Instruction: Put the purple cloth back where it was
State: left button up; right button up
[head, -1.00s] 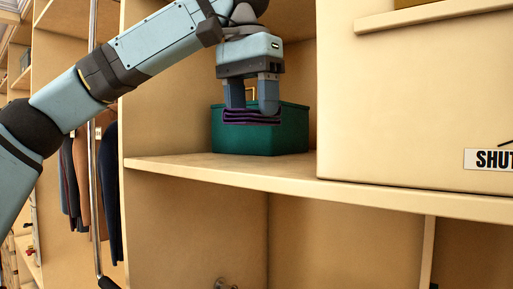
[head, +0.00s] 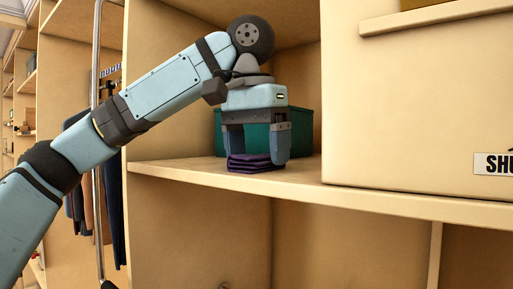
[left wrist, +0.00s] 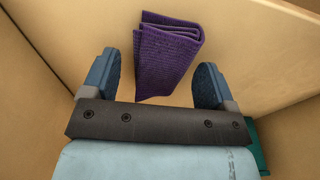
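The purple cloth (head: 252,163) is folded in layers and lies on the wooden shelf (head: 190,170), near its front edge. In the left wrist view the cloth (left wrist: 168,55) shows between and beyond the fingertips, with a gap on each side. My left gripper (head: 256,158) points down over the cloth, its fingers open to either side of it. It also shows open in the left wrist view (left wrist: 167,82). The green box (head: 304,130) stands on the shelf behind the gripper, which hides part of it. My right gripper is not in view.
A wooden panel (head: 400,110) with a partly cut-off sign (head: 494,164) closes off the shelf on the right. A vertical metal rail (head: 97,130) and hanging clothes (head: 112,215) are on the left. The shelf left of the cloth is clear.

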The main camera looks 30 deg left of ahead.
pick_arm(q)
notch_tip(320, 180, up, 12)
jog(key=s, duration=0.1)
jog(key=shift+s, duration=0.25)
dwell(0.5)
dwell(0.5)
